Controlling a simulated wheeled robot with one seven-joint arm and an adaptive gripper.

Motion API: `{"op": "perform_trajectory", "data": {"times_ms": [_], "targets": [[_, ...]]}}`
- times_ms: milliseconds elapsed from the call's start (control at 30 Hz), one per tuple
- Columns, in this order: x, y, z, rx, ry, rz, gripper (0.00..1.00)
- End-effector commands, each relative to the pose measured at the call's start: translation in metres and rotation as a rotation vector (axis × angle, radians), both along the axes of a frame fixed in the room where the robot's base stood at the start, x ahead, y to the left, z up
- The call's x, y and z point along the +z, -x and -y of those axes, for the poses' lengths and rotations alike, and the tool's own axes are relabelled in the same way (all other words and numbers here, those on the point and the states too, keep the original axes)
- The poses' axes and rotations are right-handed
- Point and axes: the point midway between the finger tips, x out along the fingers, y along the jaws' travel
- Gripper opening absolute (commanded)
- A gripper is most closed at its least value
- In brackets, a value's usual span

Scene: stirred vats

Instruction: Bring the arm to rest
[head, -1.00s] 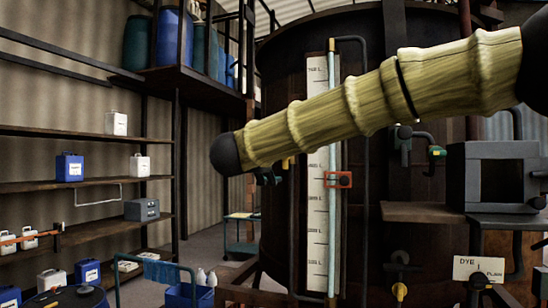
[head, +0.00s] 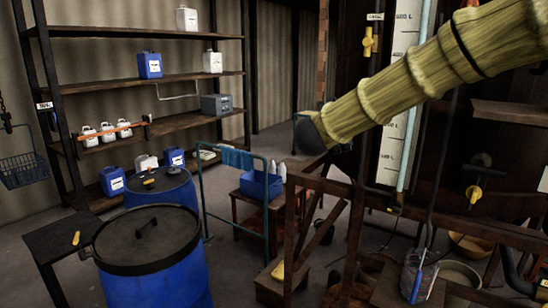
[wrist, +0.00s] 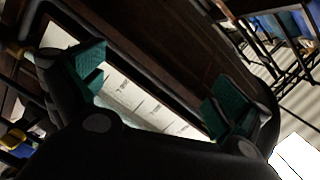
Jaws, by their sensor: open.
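My gripper (wrist: 150,95) shows in the wrist view with its two green-padded fingers spread wide apart and nothing between them. Beyond the gap is the white level scale (wrist: 125,95) on the dark vat wall; I cannot tell how far off it is. In the head view my arm, in a yellowish ribbed sleeve, reaches in from the upper right and crosses in front of the level scale (head: 398,150). The gripper itself cannot be made out in the head view.
A dark brown frame (head: 300,225) stands below the arm at the vat. A blue drum with a black lid (head: 155,275) and a side table (head: 60,240) are at lower left. Shelves with jugs (head: 150,80) stand behind. A blue-railed trolley (head: 240,185) is mid-picture. Some floor between is clear.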

Motion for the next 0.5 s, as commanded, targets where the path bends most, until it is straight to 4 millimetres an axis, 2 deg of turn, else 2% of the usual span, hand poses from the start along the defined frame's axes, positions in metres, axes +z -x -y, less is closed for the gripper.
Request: {"op": "perform_trajectory", "data": {"times_ms": [33, 267, 500], "targets": [[-0.024, -0.001, -0.001, 0.015, 0.023, -0.032, 1.00], [-0.119, 0.001, -0.004, 0.094, 0.125, -0.158, 1.00], [-0.217, 0.016, -0.007, 0.184, 0.219, -0.294, 1.00]]}}
